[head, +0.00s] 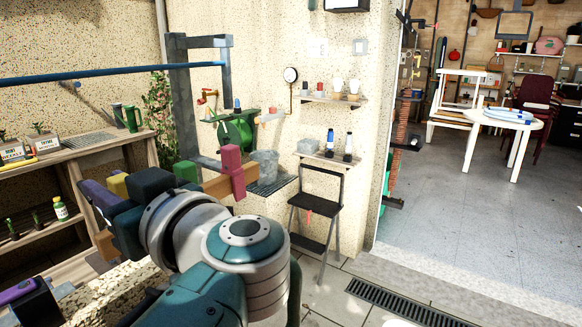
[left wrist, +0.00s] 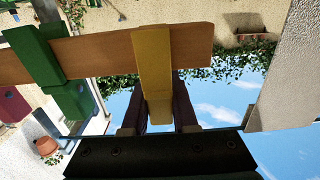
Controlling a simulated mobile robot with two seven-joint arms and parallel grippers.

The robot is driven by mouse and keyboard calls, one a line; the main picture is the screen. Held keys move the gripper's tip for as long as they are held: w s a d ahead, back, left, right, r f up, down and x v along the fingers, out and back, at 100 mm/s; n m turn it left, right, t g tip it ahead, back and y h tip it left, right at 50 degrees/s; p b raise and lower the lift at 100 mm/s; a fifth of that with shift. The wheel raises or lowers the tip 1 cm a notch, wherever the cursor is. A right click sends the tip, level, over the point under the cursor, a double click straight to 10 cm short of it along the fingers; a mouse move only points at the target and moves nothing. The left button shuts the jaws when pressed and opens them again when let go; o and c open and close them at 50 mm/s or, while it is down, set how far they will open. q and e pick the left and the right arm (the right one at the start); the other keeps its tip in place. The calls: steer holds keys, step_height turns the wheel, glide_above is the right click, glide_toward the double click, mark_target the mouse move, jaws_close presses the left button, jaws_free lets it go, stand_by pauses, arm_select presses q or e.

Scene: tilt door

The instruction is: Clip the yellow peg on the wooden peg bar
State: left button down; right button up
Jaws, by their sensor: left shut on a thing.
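The yellow peg (left wrist: 153,68) is between the dark purple fingers of my left gripper (left wrist: 158,112), which are shut on it. In the left wrist view it crosses in front of the wooden peg bar (left wrist: 105,60) near the bar's free end; whether it straddles the bar I cannot tell. A green peg (left wrist: 36,55) sits on the bar to its left. In the head view, my left gripper (head: 103,198) hides much of the bar (head: 214,187); the yellow peg's top (head: 118,185) shows beside it. A pink peg (head: 233,168) and the green peg (head: 186,172) are farther along the bar.
A wooden shelf unit (head: 90,155) with pots and bottles stands at the left. A wall shelf (head: 335,158) and a dark folding chair (head: 318,205) are behind the bar. A purple and dark object (head: 18,291) is at the lower left edge. The tiled floor at the right is open.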

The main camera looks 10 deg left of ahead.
arm_select(q)
steer(key=shift+f+b, duration=0.45)
steer(key=shift+f, duration=0.15)
steer(key=c, duration=0.6)
jaws_free()
